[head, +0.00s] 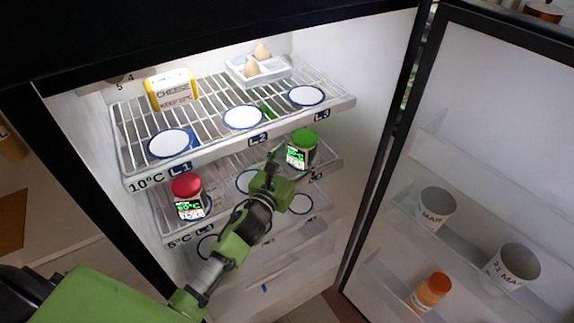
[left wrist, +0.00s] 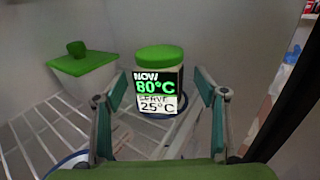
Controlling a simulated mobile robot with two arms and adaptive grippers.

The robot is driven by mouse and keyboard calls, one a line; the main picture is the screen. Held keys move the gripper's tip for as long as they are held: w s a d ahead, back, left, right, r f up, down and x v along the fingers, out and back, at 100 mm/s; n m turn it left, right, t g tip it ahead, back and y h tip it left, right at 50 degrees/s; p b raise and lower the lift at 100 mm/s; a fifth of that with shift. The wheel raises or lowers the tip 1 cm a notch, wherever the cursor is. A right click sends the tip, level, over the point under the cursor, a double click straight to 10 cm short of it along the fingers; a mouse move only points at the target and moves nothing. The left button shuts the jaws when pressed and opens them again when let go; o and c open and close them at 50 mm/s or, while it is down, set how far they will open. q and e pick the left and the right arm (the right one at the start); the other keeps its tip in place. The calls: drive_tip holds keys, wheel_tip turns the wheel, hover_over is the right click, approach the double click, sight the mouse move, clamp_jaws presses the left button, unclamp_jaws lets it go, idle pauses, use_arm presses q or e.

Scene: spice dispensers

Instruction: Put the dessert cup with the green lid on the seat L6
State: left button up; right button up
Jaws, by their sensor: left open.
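The dessert cup with the green lid (head: 302,148) stands upright at the right of the fridge's second shelf. In the left wrist view the cup (left wrist: 160,68) shows a label reading NOW 80°C, SERVE 25°C, and a blue ring shows at its base. A front label (head: 317,175) below it is too small to read surely, so I cannot confirm seat L6. My left gripper (head: 274,160) is open, its fingers spread to either side of the cup in the wrist view (left wrist: 160,90); contact is not visible. My right gripper is not in view.
A red-lidded cup (head: 187,196) stands at the second shelf's left. A green-lidded white box (left wrist: 83,62) is behind left. The top rack (head: 218,95) overhangs, holding cheese (head: 172,90) and an egg tray (head: 240,72). The open door (head: 490,130) is at right.

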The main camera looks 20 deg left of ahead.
use_arm(q)
drive_tip(key=s, duration=0.7)
drive_tip(key=shift+a, duration=0.4)
